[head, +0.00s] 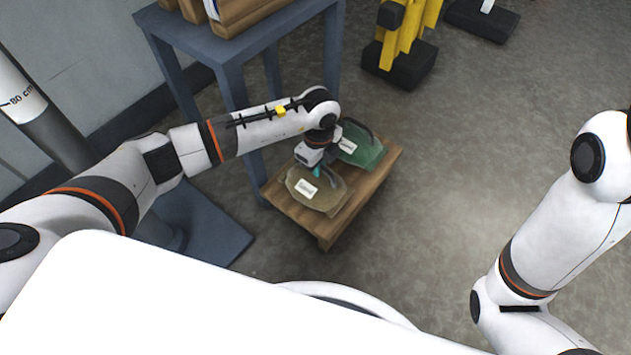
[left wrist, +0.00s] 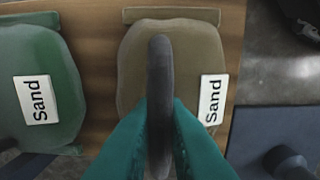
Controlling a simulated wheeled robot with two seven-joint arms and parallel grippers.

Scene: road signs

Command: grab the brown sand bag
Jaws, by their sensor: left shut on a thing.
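The brown sand bag (head: 322,193) lies on a low wooden platform with its white "Sand" label facing up. In the left wrist view the brown bag (left wrist: 185,62) is in the middle, its dark handle standing up between the teal fingers. My left gripper (head: 317,170) reaches down over the bag and is shut on its handle; in the left wrist view the fingers (left wrist: 160,135) are on both sides of the handle. My right arm is at the right edge of the head view, and its gripper is out of view.
A green sand bag (head: 360,150) lies beside the brown one on the wooden platform (head: 327,234). A blue-grey table (head: 237,62) with wooden boxes stands behind. A yellow stand (head: 405,45) with a black base is farther back. The floor at right is clear.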

